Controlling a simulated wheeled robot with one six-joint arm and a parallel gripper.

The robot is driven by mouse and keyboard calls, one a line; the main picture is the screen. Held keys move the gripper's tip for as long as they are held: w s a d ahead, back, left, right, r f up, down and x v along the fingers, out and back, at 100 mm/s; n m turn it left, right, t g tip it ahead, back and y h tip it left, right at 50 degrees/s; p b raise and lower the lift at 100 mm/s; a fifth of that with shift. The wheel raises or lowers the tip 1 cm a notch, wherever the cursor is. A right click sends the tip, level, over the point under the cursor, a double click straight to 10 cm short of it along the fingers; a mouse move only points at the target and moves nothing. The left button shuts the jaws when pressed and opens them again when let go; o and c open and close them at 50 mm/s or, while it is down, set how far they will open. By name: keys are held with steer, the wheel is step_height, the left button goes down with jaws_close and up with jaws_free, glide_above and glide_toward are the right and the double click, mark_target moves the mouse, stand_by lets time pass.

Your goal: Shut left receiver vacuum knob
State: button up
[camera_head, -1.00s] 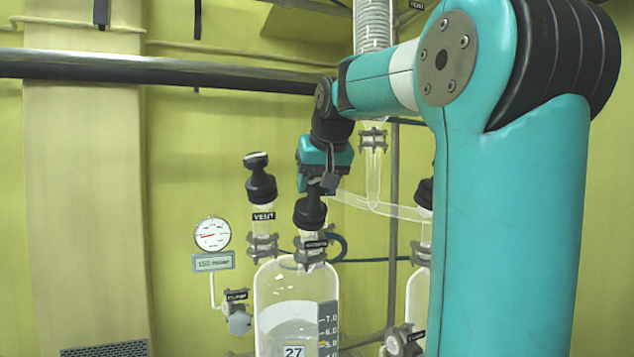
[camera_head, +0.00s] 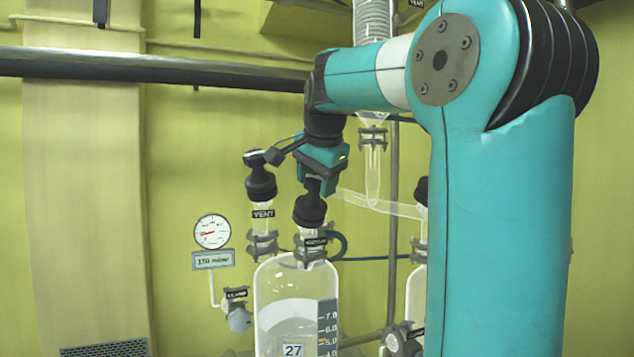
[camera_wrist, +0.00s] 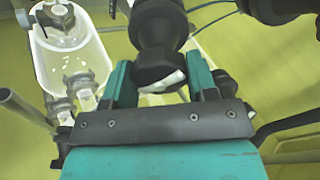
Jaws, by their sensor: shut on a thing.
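The left receiver (camera_head: 275,295) is a clear glass vessel with a "27" tag and a printed scale. Its vacuum knob (camera_head: 309,210) is black and stands upright on the right neck, above a small dark label too blurred to read fully. My gripper (camera_head: 318,188) is over this knob from above. In the wrist view, my gripper's teal fingers (camera_wrist: 160,78) stand on both sides of the black knob head (camera_wrist: 158,62), shut on it. A pale edge shows on the knob head. The fingers hide part of the knob top in the head view.
A black vent knob (camera_head: 261,182) stands close on the left, near a dark part of my wrist. A round gauge (camera_head: 211,232) above a display reading about 150 mbar is further left. A glass tube (camera_head: 380,205) runs to the right behind my gripper.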

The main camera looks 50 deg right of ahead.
steer(key=m+b, duration=0.1)
steer(key=m, duration=0.2)
steer(key=shift+f+m, duration=0.15)
steer(key=shift+m, duration=0.25)
steer(key=m+b, duration=0.1)
steer(key=m, duration=0.2)
steer(key=shift+m+g, duration=0.3)
steer(key=shift+g, duration=0.1)
steer(key=m+b, duration=0.2)
steer(key=m, duration=0.1)
steer(key=shift+m+y, duration=0.3)
steer(key=m, duration=0.3)
steer(key=shift+m+b, duration=0.3)
steer(key=shift+b, duration=0.05)
steer(key=shift+w+m+g+y, duration=0.1)
steer(key=shift+m+g+y, duration=0.3)
steer(key=shift+m, duration=1)
steer(key=m, duration=0.4)
steer(key=shift+y, duration=0.3)
steer(key=m, duration=0.3)
steer(key=shift+t, duration=0.3)
steer(key=shift+m+y, duration=0.3)
steer(key=shift+m, duration=1.6)
